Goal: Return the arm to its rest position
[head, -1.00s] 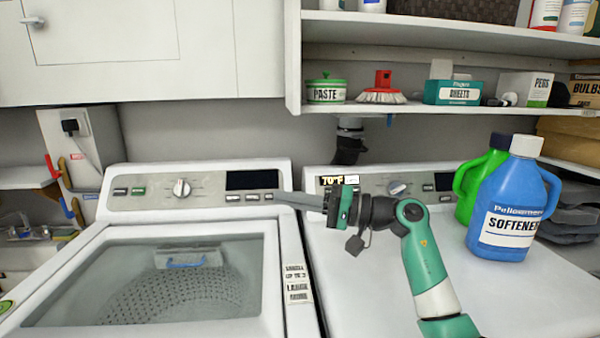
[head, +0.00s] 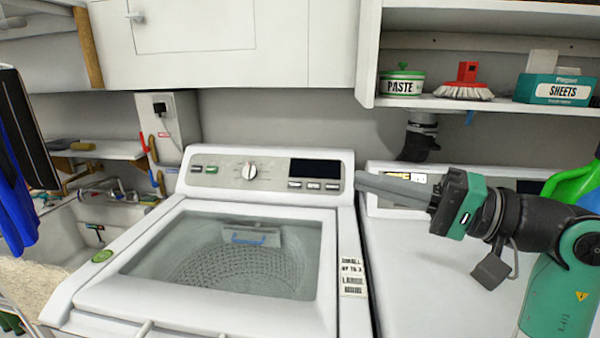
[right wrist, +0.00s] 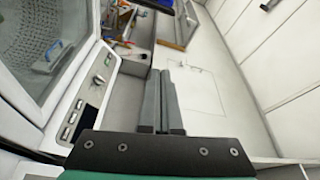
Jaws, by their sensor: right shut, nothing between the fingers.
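My right gripper (head: 362,186) shows in the head view, its arm coming in from the right. Its grey fingers point left and lie together with nothing between them. They hang in front of the control panels, near the gap between the washer (head: 215,255) and the white machine (head: 450,262) to its right. In the right wrist view the closed fingers (right wrist: 168,75) also show, with nothing held. My left gripper is not in view.
A shelf at the upper right holds a paste tub (head: 402,82), a red brush (head: 465,82) and a sheets box (head: 557,89). Part of a green jug (head: 570,183) shows at the right edge. A sink (head: 95,225) and hanging blue cloth (head: 17,190) are at the left.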

